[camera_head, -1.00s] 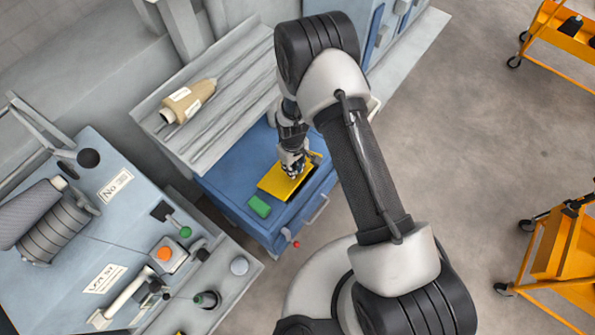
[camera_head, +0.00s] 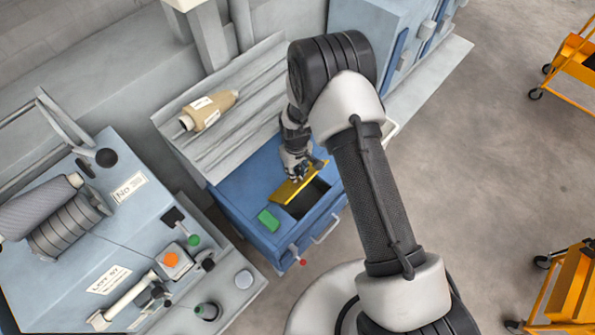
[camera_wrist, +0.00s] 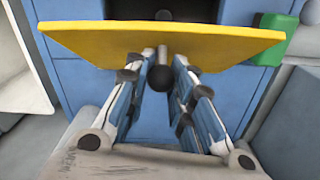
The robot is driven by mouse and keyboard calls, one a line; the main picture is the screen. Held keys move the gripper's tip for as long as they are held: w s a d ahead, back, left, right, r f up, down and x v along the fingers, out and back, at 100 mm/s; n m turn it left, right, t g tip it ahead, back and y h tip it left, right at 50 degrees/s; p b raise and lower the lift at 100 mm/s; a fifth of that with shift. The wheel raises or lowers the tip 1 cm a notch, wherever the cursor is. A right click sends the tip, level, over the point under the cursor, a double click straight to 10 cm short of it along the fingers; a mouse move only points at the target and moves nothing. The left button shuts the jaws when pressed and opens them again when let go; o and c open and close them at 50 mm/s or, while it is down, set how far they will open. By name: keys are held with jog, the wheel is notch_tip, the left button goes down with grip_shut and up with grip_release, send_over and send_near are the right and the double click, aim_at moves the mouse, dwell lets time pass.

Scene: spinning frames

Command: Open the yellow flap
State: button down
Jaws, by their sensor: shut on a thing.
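The yellow flap (camera_head: 292,187) is on top of the blue cabinet (camera_head: 246,178). It is tilted up, and a dark opening (camera_head: 309,198) shows beside it. In the wrist view the flap (camera_wrist: 200,48) spans the upper part, seen nearly edge-on, with the dark opening (camera_wrist: 170,10) behind it. My gripper (camera_head: 296,174) is at the flap. In the wrist view my gripper (camera_wrist: 160,72) is shut on the dark round knob (camera_wrist: 160,78) of the flap. The knob's stem meets the flap's edge.
A green block (camera_head: 268,220) sits on the cabinet beside the flap, and a red-tipped lever (camera_head: 302,261) is on the cabinet's front. A grey slatted shelf (camera_head: 235,125) with a tan bobbin (camera_head: 208,111) stands behind. Orange carts (camera_head: 575,60) are to the right; floor between is clear.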

jog(key=shift+s+f, duration=0.2)
jog(key=c, duration=1.7)
grip_release()
jog(key=shift+o, duration=1.4)
jog(key=shift+d, duration=0.1)
